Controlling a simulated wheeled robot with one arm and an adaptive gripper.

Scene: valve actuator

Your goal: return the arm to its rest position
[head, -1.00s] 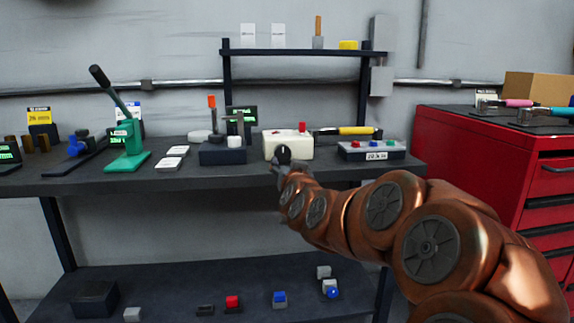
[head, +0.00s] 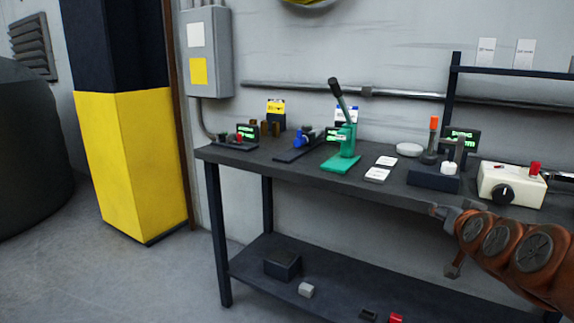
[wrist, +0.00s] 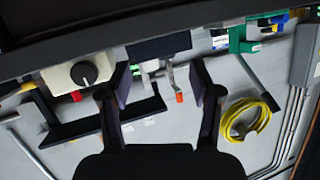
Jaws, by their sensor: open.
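My copper-coloured arm (head: 505,246) reaches in from the right edge of the head view. My gripper (head: 447,211) is at its end, at the front edge of the workbench (head: 228,157), left of and a little below the cream control box (head: 510,184) with its black knob. In the wrist view my gripper (wrist: 162,85) shows two dark fingers spread wide apart with nothing held between them. That view is upside down, and the cream box (wrist: 85,73) appears left of the fingers. Whether the gripper touches the bench edge cannot be told.
On the bench stand a green lever press (head: 346,145), a dark block fixture (head: 432,178) and white cards (head: 377,174). A lower shelf (head: 330,285) holds small blocks. A yellow-and-black pillar (head: 135,160) stands left, with open floor (head: 110,275) in front.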

